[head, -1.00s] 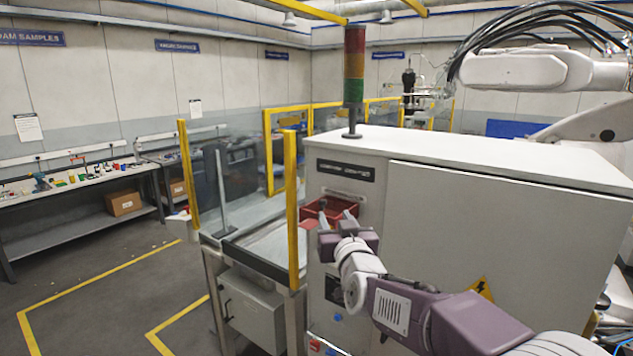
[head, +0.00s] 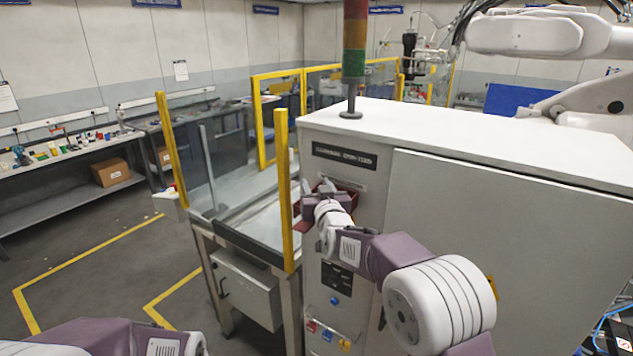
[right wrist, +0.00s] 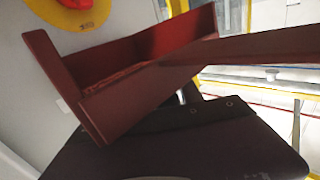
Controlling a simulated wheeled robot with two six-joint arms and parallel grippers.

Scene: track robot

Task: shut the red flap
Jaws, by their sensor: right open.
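The red flap (head: 346,197) is on the front of the white cabinet, under a dark label strip. It stands out from the cabinet face and looks open, with raised side walls. In the right wrist view the flap (right wrist: 130,95) fills much of the picture, close to the camera. My right gripper (head: 323,187) is open and empty in front of the flap and hides part of it. I cannot tell whether it touches. A part of my left arm shows at the bottom left of the head view; its gripper is out of frame.
The white cabinet (head: 440,220) carries a signal tower (head: 355,45). A yellow post (head: 283,190) of the glass-sided conveyor stands just left of my right gripper. A red button on a yellow plate (right wrist: 75,18) is near the flap. The floor at left is free.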

